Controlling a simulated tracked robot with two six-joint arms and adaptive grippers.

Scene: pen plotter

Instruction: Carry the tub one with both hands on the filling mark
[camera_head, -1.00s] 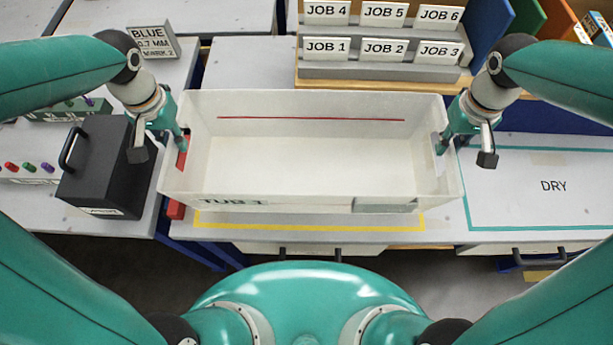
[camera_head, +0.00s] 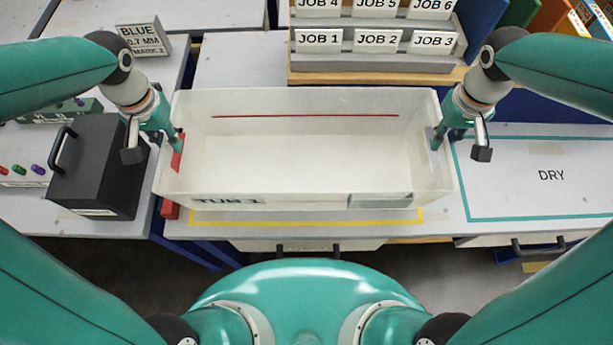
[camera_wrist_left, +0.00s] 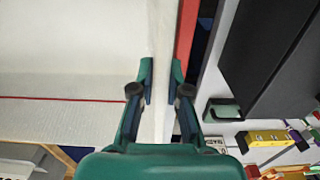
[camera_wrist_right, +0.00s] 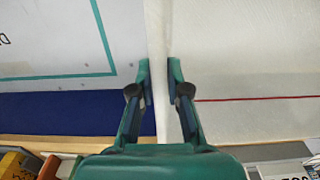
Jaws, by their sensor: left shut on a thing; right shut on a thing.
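Tub one (camera_head: 300,160) is a large open white tub with a red line along its inner far wall and its name on the near side. It looks empty. My left gripper (camera_head: 172,140) is shut on its left wall, and the wall shows between the fingers (camera_wrist_left: 162,85) in the left wrist view. My right gripper (camera_head: 442,138) is shut on its right wall, also seen between the fingers (camera_wrist_right: 158,80) in the right wrist view. The tub appears level, above a yellow-outlined area (camera_head: 300,223) on the table. I cannot tell whether it touches the table.
A teal-outlined DRY area (camera_head: 550,175) lies free on the right. A black box with a handle (camera_head: 100,170) stands close on the left, with a red object (camera_head: 170,209) by the tub's left side. The job rack (camera_head: 375,60) stands behind.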

